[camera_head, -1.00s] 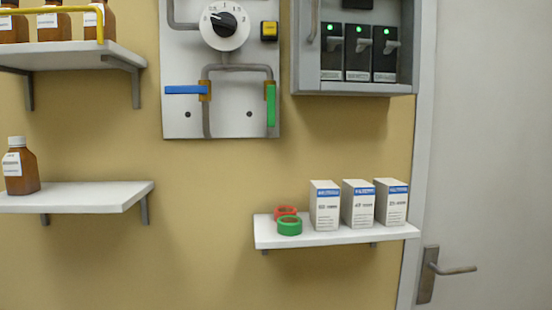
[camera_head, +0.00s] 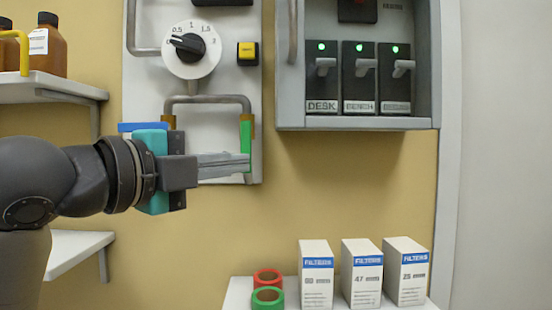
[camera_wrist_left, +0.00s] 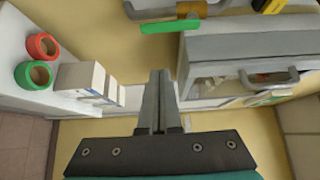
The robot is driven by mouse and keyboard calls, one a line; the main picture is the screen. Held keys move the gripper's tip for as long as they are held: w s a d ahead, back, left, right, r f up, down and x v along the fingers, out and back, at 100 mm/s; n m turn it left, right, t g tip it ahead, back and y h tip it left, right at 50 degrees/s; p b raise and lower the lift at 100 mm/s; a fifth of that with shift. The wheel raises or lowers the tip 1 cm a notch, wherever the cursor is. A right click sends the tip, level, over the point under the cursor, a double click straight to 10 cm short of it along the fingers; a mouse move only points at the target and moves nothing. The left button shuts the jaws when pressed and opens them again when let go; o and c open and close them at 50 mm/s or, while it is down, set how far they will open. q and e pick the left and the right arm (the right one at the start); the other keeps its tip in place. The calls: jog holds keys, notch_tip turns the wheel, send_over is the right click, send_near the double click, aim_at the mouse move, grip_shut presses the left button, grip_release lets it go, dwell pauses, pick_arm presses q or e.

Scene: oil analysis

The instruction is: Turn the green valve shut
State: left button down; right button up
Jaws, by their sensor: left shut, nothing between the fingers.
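The green valve handle (camera_head: 246,138) hangs vertically on the right branch of the pipe on the white panel. It also shows as a green bar (camera_wrist_left: 170,27) at the top of the left wrist view. My left gripper (camera_head: 248,162) reaches in from the left, shut and empty, its tips overlapping the handle's lower part in the head view. In the left wrist view the closed fingers (camera_wrist_left: 160,75) appear apart from the handle; contact cannot be told. The blue valve handle (camera_head: 135,127) is horizontal, partly hidden behind my left gripper's body. My right gripper is not in view.
A dial (camera_head: 191,49) and a yellow button (camera_head: 248,53) sit above the valves. A grey switch box (camera_head: 358,123) projects on the right. Below, a shelf (camera_head: 238,292) holds a red ring, a green ring and filter boxes. Bottles stand on the upper left shelf (camera_head: 75,88).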

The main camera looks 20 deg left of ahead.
aim_at(246, 147)
pick_arm(q)
jog(key=p+x, duration=0.2)
jog(key=x, duration=0.8)
jog(key=a, duration=0.1)
jog(key=s+a, duration=0.1)
jog(key=a, duration=0.2)
jog(key=shift+s, duration=0.3)
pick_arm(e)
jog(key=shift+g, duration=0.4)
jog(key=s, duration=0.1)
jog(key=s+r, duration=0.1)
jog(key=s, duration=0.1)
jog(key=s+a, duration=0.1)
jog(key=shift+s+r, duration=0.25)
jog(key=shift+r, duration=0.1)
pick_arm(q)
jog(key=shift+a, duration=0.1)
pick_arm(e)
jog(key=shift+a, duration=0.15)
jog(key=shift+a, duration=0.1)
